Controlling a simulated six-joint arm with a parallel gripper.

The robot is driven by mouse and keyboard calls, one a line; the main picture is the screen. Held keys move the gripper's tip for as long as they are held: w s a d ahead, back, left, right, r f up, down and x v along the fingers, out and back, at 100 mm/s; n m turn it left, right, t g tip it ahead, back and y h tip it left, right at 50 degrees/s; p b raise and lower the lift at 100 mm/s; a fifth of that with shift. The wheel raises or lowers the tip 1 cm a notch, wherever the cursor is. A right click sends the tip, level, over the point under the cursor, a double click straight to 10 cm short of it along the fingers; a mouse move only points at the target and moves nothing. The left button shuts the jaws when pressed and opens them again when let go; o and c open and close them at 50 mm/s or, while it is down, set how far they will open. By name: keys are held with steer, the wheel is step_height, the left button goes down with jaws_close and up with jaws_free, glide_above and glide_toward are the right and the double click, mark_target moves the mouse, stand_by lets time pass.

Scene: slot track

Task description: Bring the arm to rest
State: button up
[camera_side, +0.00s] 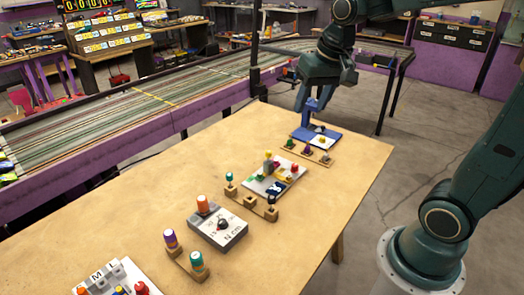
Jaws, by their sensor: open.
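My gripper (314,101) hangs from my dark green arm, over the far right end of the wooden table (110,220). Its blue-grey fingers point down and are apart, just above a blue board (301,132) with a white panel (322,142). A blue upright part shows between or just behind the fingers; I cannot tell whether they touch it. No object is seen lifted off the table.
Nearer on the table are a rail with small pegs (307,151), a board with coloured pieces (257,186), a wooden peg holder (251,203), a grey dial box (231,237) and a lettered block (98,280). A slot track (90,118) runs behind.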

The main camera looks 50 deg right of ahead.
steer(key=s+a+n+t, duration=0.1)
steer(key=s+a+n, duration=0.1)
steer(key=s, duration=0.5)
steer(key=s+a+n+t, duration=0.1)
steer(key=s+a+n, duration=0.2)
steer(key=s, duration=0.4)
steer(key=shift+a+f+n+y, duration=0.25)
steer(key=shift+a+n+y, duration=0.05)
steer(key=shift+a, duration=0.3)
